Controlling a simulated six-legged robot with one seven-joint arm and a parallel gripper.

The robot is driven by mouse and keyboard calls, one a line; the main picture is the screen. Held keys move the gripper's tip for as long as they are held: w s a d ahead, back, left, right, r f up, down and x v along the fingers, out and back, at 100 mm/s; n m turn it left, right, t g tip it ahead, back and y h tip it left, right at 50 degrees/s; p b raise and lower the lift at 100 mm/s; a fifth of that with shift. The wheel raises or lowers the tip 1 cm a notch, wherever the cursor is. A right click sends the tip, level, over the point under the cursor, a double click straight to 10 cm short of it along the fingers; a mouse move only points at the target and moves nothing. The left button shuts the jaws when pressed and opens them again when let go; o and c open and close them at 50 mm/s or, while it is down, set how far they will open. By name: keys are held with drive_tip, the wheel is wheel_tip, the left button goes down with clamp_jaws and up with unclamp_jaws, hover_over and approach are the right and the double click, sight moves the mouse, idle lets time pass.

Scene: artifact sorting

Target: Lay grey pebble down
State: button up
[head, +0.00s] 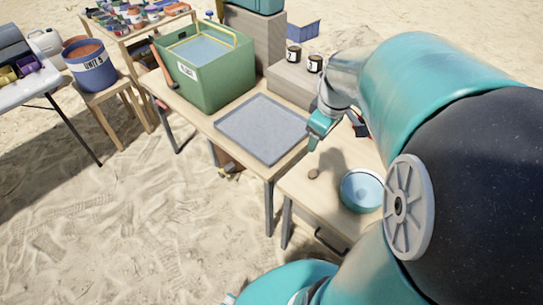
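My gripper (313,143) hangs at the end of my teal arm, above the wooden table and just right of a flat grey tray (263,128). Its fingertips are very small here, so I cannot tell whether they are open or hold anything. A small brown, pebble-like object (313,174) lies on the bare table below the gripper, left of a blue-white bowl (362,190). I cannot make out a clearly grey pebble. The tray looks empty.
A green bin (207,75) stands behind the tray, with grey blocks (293,84) and two dark numbered jars (305,60) to its right. A blue bucket (90,68) sits on a stool at the left. Sand lies open in front of the tables.

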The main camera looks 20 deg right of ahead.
drive_tip(key=s+a+r+m+t, duration=0.1)
drive_tip(key=s+a+r, duration=0.3)
drive_tip(key=a, duration=0.4)
drive_tip(key=s+a+r+m+t, duration=0.2)
drive_tip(key=s+a+r+m, duration=0.2)
drive_tip(key=a, duration=0.5)
drive_tip(key=shift+s+a+r, duration=0.1)
drive_tip(key=shift+c, duration=0.3)
drive_tip(key=c, duration=0.5)
drive_tip(key=shift+m, duration=0.3)
